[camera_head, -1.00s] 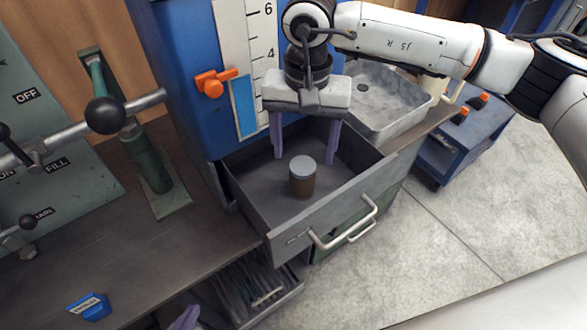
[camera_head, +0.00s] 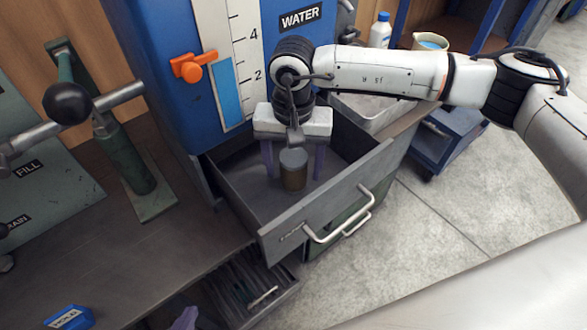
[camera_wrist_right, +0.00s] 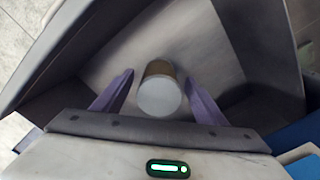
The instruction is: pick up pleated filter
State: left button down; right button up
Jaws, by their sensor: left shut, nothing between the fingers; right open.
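The pleated filter (camera_head: 293,176), a short brown cylinder with a grey cap, stands upright on the floor of the open upper drawer (camera_head: 335,200). My right gripper (camera_head: 295,179) is open and points down into the drawer, with one purple finger on each side of the filter. In the right wrist view the filter (camera_wrist_right: 159,94) shows between the two spread fingers (camera_wrist_right: 159,77), with a visible gap on both sides. My left gripper (camera_head: 186,318) shows only as a purple fingertip at the bottom edge; it is shut and empty.
A lower drawer (camera_head: 262,290) is also open. A grey metal tray (camera_head: 372,112) sits behind the right arm. The blue water tank (camera_head: 180,105) rises behind the drawer. A blue block (camera_head: 68,318) lies on the bench (camera_head: 125,255).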

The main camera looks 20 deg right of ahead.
notch_tip(320, 180, down, 3)
jog(key=shift+r, duration=0.15)
jog(key=shift+c, duration=0.5)
jog(key=c, duration=1.1)
jog(key=shift+r, duration=0.1)
